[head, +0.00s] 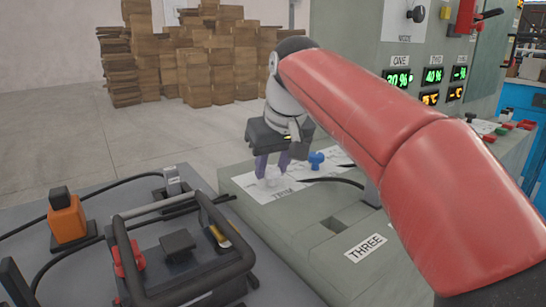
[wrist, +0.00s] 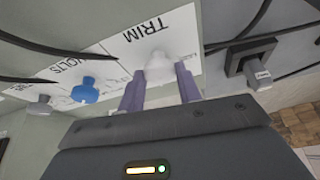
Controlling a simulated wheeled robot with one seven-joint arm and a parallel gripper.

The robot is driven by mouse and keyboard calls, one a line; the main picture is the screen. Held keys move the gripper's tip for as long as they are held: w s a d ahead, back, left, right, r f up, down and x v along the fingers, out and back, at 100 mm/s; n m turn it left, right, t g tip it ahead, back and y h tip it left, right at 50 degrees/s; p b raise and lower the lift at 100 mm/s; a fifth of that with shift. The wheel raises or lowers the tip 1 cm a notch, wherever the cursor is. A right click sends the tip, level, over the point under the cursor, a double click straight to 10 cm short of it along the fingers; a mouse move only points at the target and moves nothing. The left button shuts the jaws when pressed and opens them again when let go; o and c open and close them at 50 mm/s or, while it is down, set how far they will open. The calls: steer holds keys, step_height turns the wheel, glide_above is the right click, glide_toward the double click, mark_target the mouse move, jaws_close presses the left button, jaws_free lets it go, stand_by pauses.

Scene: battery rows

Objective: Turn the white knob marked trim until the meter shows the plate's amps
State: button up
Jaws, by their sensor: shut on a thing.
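The white knob (wrist: 160,66) stands on a white sheet (wrist: 112,50) printed TRIM. My gripper (wrist: 160,84) is closed around it, with one purple finger on each side. Lit green and amber displays (head: 398,79) show on the upright panel at the upper right, partly covered by my red arm. I cannot tell which is the amps meter, and no plate with a readable amps figure shows.
A blue knob (wrist: 86,90) by the word VOLTS and a grey knob (wrist: 40,104) stand beside the white one. Black cables run close by. A black-framed battery (head: 180,250) and an orange block (head: 66,222) sit on the grey bench at left. Boxes (head: 205,60) are stacked behind.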

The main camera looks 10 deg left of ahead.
steer(key=shift+m, duration=0.6)
steer(key=o, duration=1)
steer(key=shift+c, duration=0.2)
steer(key=v, duration=0.8)
steer(key=shift+s+a+f, duration=0.1)
steer(key=shift+s, duration=0.05)
